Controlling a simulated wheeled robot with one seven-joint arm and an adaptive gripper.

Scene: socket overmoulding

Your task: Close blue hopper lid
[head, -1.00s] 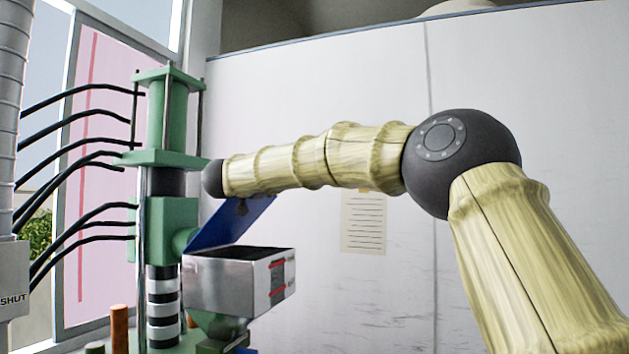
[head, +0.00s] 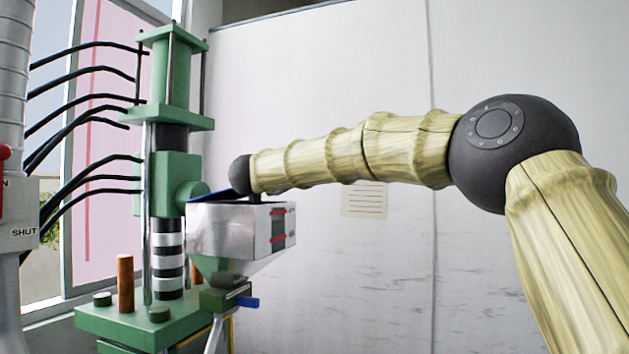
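The blue hopper lid (head: 211,196) shows as a thin slanted strip at the left of the hopper's top, low and close to the rim. Its right part is hidden behind the dark end of my arm. The metal hopper (head: 229,226) is a silver box with a tapered green underside. Only a small dark piece of my gripper (head: 254,198) shows, just above the hopper's top edge. Its fingers cannot be made out, nor whether they touch the lid.
A green press column (head: 176,172) stands directly left of the hopper, with black hoses (head: 95,125) running left. A blue handle (head: 247,302) sticks out below the hopper. A pillar marked SHUT (head: 24,232) stands at far left. A pale wall (head: 360,260) lies behind, with free room to the right.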

